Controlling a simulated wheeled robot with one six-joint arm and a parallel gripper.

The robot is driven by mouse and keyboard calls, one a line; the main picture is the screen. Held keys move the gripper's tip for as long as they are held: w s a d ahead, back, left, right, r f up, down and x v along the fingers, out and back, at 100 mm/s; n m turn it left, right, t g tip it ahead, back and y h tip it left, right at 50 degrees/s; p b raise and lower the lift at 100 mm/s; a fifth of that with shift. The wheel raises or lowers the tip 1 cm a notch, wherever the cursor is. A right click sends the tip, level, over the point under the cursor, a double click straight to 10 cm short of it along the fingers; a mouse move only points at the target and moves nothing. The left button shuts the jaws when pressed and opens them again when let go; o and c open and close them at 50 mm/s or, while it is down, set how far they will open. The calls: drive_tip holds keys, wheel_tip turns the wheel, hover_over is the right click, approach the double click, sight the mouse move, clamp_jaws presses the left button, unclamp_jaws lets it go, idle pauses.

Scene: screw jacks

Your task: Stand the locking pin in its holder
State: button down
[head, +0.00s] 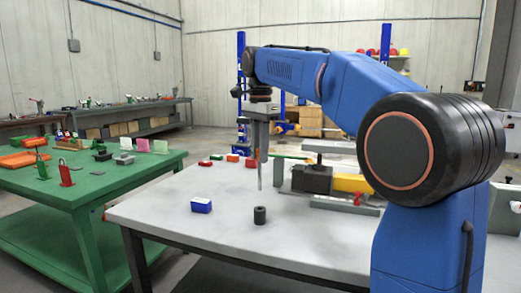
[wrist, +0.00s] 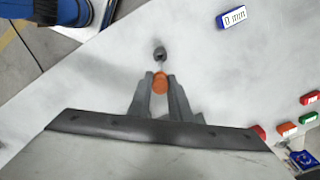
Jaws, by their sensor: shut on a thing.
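My gripper (head: 262,150) points straight down over the grey-white table and is shut on the locking pin (head: 260,177). The pin is a thin grey rod hanging upright below the fingers. In the wrist view its orange head (wrist: 160,83) shows between the two fingertips (wrist: 161,77). The holder (head: 260,215) looks like a short black cylinder standing on the table, below the pin's tip in the head view. A dark round piece, apparently the holder (wrist: 160,53), shows just beyond the fingertips in the wrist view. The exact gap between tip and holder is hard to tell.
A blue block (head: 201,206) with a white top lies left of the holder; it reads "0 mm" in the wrist view (wrist: 234,17). Several red, green and orange blocks and a black-and-yellow device (head: 312,178) stand farther back. A green table (head: 95,183) is at left.

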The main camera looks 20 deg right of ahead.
hover_over(260, 190)
drive_tip(key=shift+w+d+f, duration=0.1)
drive_tip(key=shift+w+f, duration=0.05)
drive_tip(key=shift+f, duration=1.1)
drive_tip(key=shift+w+d+f, duration=0.1)
drive_tip(key=shift+w+f, duration=0.05)
drive_tip(key=shift+f, duration=4.15)
drive_tip(key=c, duration=1.5)
unclamp_jaws()
drive_tip(key=shift+c, duration=0.2)
wheel_tip(260, 190, up, 17)
drive_tip(key=shift+r, duration=0.2)
